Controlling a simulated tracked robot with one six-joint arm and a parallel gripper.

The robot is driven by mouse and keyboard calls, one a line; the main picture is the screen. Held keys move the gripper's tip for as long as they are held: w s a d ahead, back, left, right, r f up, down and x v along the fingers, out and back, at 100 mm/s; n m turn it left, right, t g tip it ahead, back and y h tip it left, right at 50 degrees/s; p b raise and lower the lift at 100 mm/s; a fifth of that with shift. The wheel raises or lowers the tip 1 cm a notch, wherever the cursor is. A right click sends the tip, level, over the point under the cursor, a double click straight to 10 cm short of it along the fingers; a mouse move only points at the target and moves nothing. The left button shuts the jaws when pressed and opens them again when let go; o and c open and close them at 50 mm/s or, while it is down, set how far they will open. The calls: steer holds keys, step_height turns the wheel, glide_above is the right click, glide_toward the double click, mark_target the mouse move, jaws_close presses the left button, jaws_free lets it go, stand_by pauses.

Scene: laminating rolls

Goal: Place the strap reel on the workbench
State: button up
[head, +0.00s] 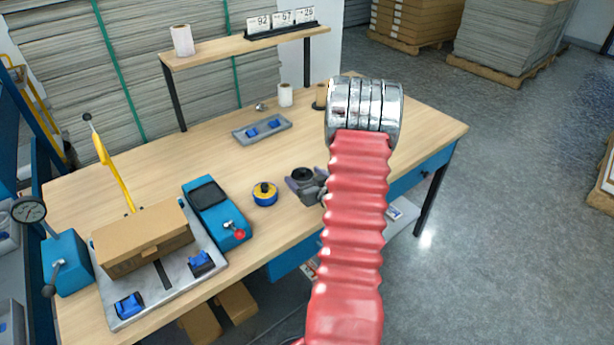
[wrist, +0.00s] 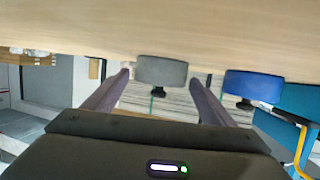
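A grey reel with a black hub (head: 302,173) is at the front edge of the wooden workbench (head: 350,235). It looks like the strap reel. My gripper (head: 300,182) is at this reel, partly hidden behind my red arm. In the wrist view, which is upside down, the grey reel (wrist: 162,71) lies between the tips of my two purple-grey fingers. A narrow gap shows on each side, so the fingers look open around it. The reel appears to be at bench-top level; whether it rests on the wood is hard to tell.
A blue and yellow reel (head: 265,193) stands just left of the grey one. Left of it are a blue device (head: 216,212) and a cardboard box (head: 142,238) on a metal plate. A grey tray (head: 262,130) lies behind. Bare wood shows between tray and reels.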

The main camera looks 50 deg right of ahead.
steer(key=shift+r, duration=0.1)
steer(key=v, duration=1.2)
steer(key=shift+r, duration=0.1)
stand_by(0.4)
steer(key=shift+w, duration=0.1)
